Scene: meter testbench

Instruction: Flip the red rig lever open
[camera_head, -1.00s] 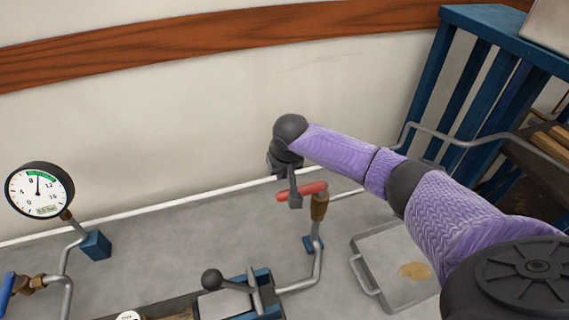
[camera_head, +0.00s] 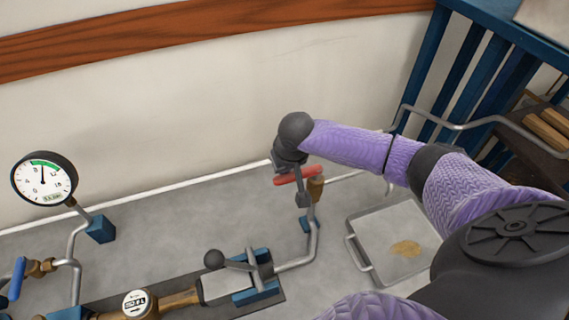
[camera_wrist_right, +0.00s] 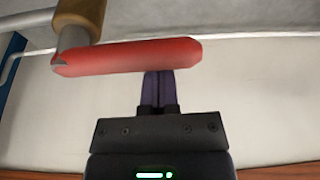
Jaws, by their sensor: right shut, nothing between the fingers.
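The red lever (camera_head: 290,178) sits on top of a brass valve (camera_head: 316,188) on a grey pipe. It points left, away from the valve. In the right wrist view the red lever (camera_wrist_right: 130,57) lies across the upper middle, with the brass valve (camera_wrist_right: 82,15) at its left end. My right gripper (camera_head: 304,200) is shut and empty at the lever. In the wrist view its fingertips (camera_wrist_right: 158,75) reach the lever's lower edge near its free end, and the lever hides the very tips. I cannot tell if they touch. My left gripper is not in view.
A black-knobbed clamp (camera_head: 214,260) and a small meter (camera_head: 135,302) stand at the front. A pressure gauge (camera_head: 44,178) and a blue-handled valve (camera_head: 17,278) are at the left. A metal tray (camera_head: 380,240) lies right of the lever, before a blue rack (camera_head: 480,75).

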